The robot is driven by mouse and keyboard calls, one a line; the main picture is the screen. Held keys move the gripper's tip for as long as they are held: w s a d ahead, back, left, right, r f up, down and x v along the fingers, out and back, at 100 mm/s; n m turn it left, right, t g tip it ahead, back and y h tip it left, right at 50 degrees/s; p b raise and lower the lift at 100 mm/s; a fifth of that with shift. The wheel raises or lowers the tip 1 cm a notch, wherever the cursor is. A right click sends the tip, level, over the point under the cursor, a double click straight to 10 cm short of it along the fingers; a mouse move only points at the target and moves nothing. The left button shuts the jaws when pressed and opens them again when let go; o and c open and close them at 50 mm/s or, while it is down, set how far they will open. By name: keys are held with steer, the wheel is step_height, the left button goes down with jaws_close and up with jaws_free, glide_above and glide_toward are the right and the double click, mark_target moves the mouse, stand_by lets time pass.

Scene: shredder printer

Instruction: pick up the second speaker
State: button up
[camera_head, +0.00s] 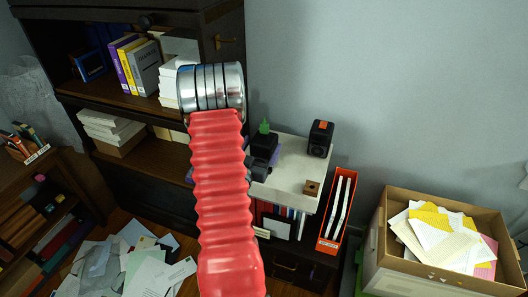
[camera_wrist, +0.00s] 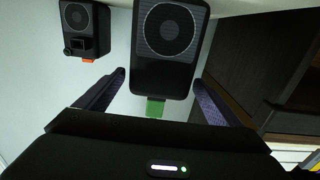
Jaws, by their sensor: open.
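A black speaker with a green piece on its top (camera_head: 264,143) stands on the white top of a cabinet (camera_head: 288,185). In the wrist view, which looks upside down, this speaker (camera_wrist: 170,45) faces me with its round cone. My gripper (camera_wrist: 160,78) is open, with one finger on either side of the speaker's top end. I cannot tell whether the fingers touch it. A second black speaker with an orange top (camera_head: 320,139) stands to the right. It also shows in the wrist view (camera_wrist: 84,30), outside my fingers. My arm partly hides the gripper in the head view.
A small wooden block (camera_head: 312,188) lies on the white top's front right. A red file holder (camera_head: 338,210) and a cardboard box of papers (camera_head: 430,285) stand to the right. A dark bookshelf (camera_head: 135,100) is at the left. Papers (camera_head: 135,265) cover the floor.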

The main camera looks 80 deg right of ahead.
mark_target(264, 124)
steer(key=d, duration=0.3)
steer(key=shift+s+d, duration=0.15)
steer(key=shift+s, duration=0.05)
stand_by(0.3)
steer(key=c, duration=1.5)
steer(key=shift+o, duration=0.2)
steer(key=shift+r, duration=5)
